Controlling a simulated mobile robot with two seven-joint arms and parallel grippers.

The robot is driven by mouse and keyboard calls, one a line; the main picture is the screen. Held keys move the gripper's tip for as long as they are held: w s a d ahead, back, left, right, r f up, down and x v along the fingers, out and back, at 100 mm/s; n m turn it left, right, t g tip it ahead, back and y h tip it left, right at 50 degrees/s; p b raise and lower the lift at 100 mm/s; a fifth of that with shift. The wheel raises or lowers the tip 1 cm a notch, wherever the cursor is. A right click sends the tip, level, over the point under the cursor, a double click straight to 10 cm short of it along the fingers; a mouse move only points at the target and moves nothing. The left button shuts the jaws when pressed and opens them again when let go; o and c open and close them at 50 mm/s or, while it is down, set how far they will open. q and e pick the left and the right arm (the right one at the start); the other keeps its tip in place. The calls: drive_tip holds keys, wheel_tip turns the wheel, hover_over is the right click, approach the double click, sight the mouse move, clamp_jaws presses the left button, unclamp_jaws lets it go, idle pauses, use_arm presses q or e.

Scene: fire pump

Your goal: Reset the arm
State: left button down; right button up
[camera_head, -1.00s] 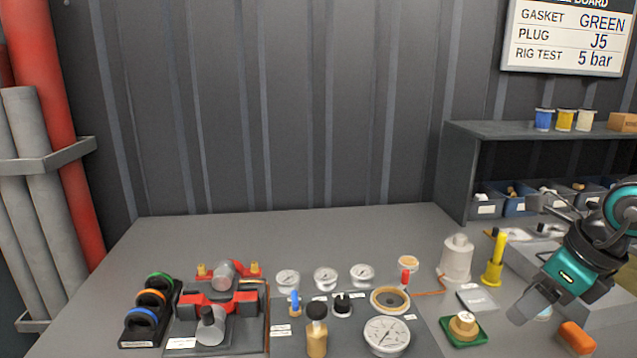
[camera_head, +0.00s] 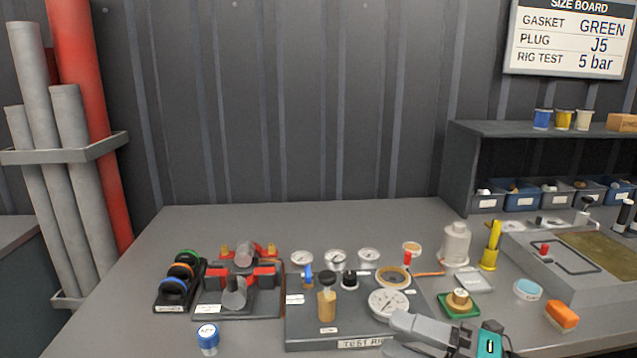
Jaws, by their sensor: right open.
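My right gripper (camera_head: 396,335) is at the bottom edge of the head view. Its grey fingers point left, are apart and hold nothing that I can see. They are in front of the test rig's (camera_head: 335,343) lower right corner; whether they touch it I cannot tell. The teal part of my right arm (camera_head: 490,340) shows beside them, cut off by the frame. My left gripper is out of view.
The rig carries a large gauge (camera_head: 388,303) and a brass fitting (camera_head: 327,305). Left of it are a red-clamped pump (camera_head: 237,285), a ring rack (camera_head: 180,285) and a blue-capped jar (camera_head: 207,338). An orange block (camera_head: 562,315) lies right.

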drive_tip(key=d+f+m+t+h, duration=0.5)
drive_tip(key=f+m+t+h, duration=0.5)
drive_tip(key=m, duration=1)
drive_tip(key=s+f+m+g+h, duration=0.2)
drive_tip(key=s+f+m+g, duration=0.2)
drive_tip(key=f, duration=0.4)
drive_tip(key=s+f+m+g+h, duration=0.3)
drive_tip(key=s+f+m, duration=0.2)
drive_tip(key=s+f, duration=0.2)
wheel_tip(320, 180, down, 2)
drive_tip(key=shift+s+d+f+g+h, duration=0.15)
drive_tip(key=shift+s+d+g+h, duration=0.15)
drive_tip(key=shift+d+g, duration=0.1)
